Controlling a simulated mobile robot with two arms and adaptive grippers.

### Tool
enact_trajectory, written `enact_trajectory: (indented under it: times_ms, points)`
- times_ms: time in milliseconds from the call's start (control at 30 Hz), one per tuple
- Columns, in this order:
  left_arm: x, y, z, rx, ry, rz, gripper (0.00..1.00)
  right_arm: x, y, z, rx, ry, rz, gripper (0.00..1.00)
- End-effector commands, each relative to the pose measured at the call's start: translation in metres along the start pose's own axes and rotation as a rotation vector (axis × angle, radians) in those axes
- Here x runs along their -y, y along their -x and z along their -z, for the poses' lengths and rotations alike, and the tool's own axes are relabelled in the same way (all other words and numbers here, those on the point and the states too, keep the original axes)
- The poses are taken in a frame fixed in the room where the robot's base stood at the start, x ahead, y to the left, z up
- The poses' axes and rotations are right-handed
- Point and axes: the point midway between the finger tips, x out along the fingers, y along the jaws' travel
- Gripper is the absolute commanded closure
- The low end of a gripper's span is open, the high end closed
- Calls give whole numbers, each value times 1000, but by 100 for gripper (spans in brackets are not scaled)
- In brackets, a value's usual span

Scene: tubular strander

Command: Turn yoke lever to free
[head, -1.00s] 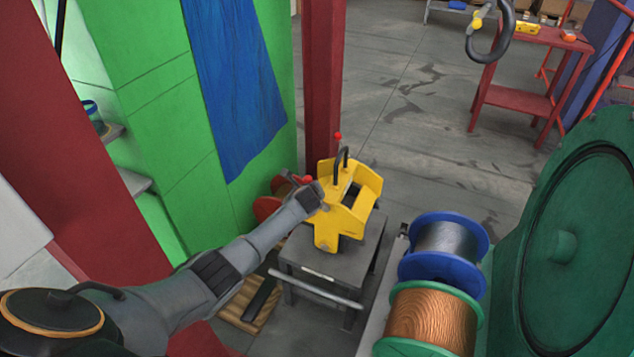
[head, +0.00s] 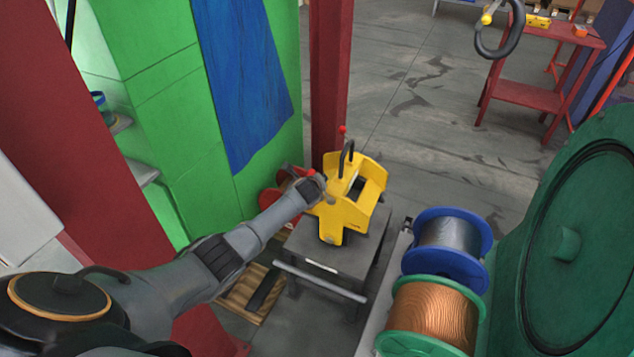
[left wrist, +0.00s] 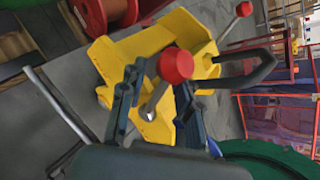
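The yellow yoke (head: 352,215) stands on a grey cart in the middle of the head view. Two levers with red knobs rise from it: a near one (head: 312,174) at its left side and a far one (head: 342,130) behind. My left gripper (head: 326,190) is at the near lever. In the left wrist view the near lever's red knob (left wrist: 176,65) and metal shaft (left wrist: 154,98) show between the two spread fingers of my left gripper (left wrist: 158,92). Contact with the shaft cannot be told. The far knob (left wrist: 244,9) is clear of it. My right gripper is not in view.
A black loop handle (head: 347,160) stands on the yoke. The grey cart (head: 318,250) has a push bar in front. Blue (head: 440,265) and green-flanged (head: 432,315) spools stand right of it, beside a large green disc (head: 575,240). A red post (head: 330,80) rises behind.

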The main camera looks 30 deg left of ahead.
Motion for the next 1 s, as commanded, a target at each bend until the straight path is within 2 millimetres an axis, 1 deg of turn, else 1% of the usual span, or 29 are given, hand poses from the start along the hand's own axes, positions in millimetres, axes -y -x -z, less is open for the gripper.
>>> enact_trajectory:
  times_ms: [200, 367, 567, 1000]
  points:
    - [0, 2, 0, 1, -1, 1, 67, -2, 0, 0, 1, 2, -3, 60]
    - [0, 11, 0, 2, -1, 3, 67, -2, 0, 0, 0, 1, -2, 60]
    - [0, 35, 0, 1, -4, 4, 67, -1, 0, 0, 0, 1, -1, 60]
    - [0, 100, 0, 0, -2, 2, 67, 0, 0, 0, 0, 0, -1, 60]
